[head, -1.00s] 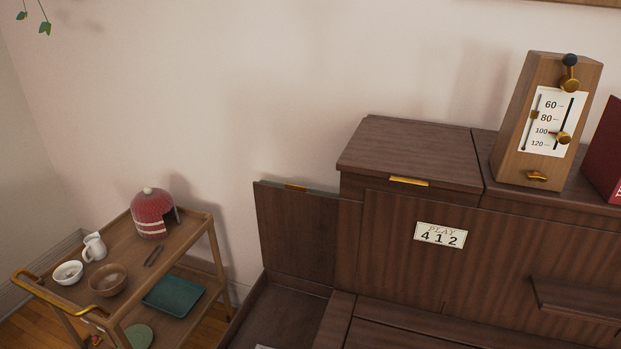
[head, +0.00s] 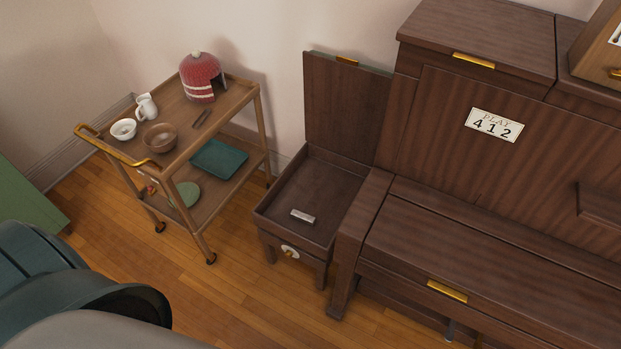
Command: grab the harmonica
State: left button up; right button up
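A small silver bar that looks like the harmonica (head: 302,217) lies on the floor of an open wooden box (head: 327,176) at the left end of the piano. The box's lid (head: 345,105) stands upright at its back. The box has a round pale dial with a brass knob (head: 290,251) on its front. Neither of my grippers shows in the head view.
The brown upright piano (head: 440,200) fills the right side, with a "PLAY 412" card (head: 494,125). A wooden cart (head: 230,95) with a red cosy (head: 200,80), bowls and a jug stands left of the box. Wooden floor (head: 235,300) is clear in front.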

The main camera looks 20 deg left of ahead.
aim_at(300, 216)
jog(key=i+j+z, duration=0.2)
jog(key=j, duration=0.45)
jog(key=i+j+z, duration=0.1)
jog(key=j+z, duration=0.15)
jog(key=j, duration=0.4)
jog(key=i+j+z, duration=0.2)
jog(key=j, duration=0.5)
jog(key=k, duration=0.1)
